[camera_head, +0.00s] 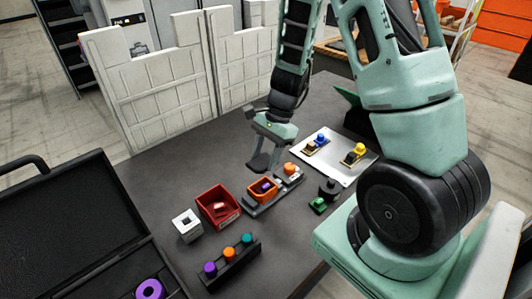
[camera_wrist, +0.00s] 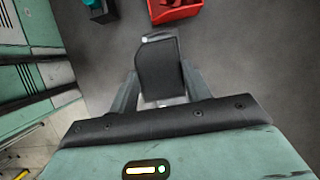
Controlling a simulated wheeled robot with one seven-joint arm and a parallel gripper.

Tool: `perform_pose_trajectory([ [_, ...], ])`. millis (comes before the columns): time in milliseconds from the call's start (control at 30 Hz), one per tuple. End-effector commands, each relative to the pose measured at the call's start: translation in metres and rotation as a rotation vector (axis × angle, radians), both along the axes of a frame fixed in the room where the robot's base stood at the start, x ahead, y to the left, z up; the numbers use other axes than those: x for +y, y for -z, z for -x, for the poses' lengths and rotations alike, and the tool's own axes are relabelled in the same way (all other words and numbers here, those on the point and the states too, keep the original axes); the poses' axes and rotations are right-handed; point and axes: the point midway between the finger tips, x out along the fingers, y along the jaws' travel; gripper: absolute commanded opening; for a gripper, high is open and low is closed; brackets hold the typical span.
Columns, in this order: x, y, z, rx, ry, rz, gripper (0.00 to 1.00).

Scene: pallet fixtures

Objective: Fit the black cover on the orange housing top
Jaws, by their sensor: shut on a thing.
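My gripper (camera_head: 264,158) is shut on the black cover (camera_wrist: 158,70), a dark flat piece between the two fingers in the wrist view. In the head view the cover is hard to tell apart from the dark fingers. The orange housing (camera_head: 254,195) sits on a dark grey fixture on the table, open at the top, with a purple part (camera_head: 266,186) inside. My gripper is above and slightly behind the housing, apart from it. The wrist view does not clearly show the housing.
An orange round part (camera_head: 290,168) stands on the fixture's right end. A red bin (camera_head: 229,213) and a white block (camera_head: 187,226) are left. A rack (camera_head: 236,266) of coloured pegs is in front. A silver plate (camera_head: 338,173) with small parts and a black knob (camera_head: 329,187) are right.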

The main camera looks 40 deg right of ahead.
Motion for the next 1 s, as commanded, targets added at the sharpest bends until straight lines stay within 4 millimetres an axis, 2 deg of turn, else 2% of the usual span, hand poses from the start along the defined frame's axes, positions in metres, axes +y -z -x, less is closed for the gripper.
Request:
perform_pose_trajectory([
  [267,0.000,0.013,0.000,0.000,0.001,0.000,0.27],
  [700,0.000,0.051,0.000,0.000,0.001,0.000,0.27],
  [1000,0.000,0.055,0.000,0.000,0.000,0.000,0.27],
])
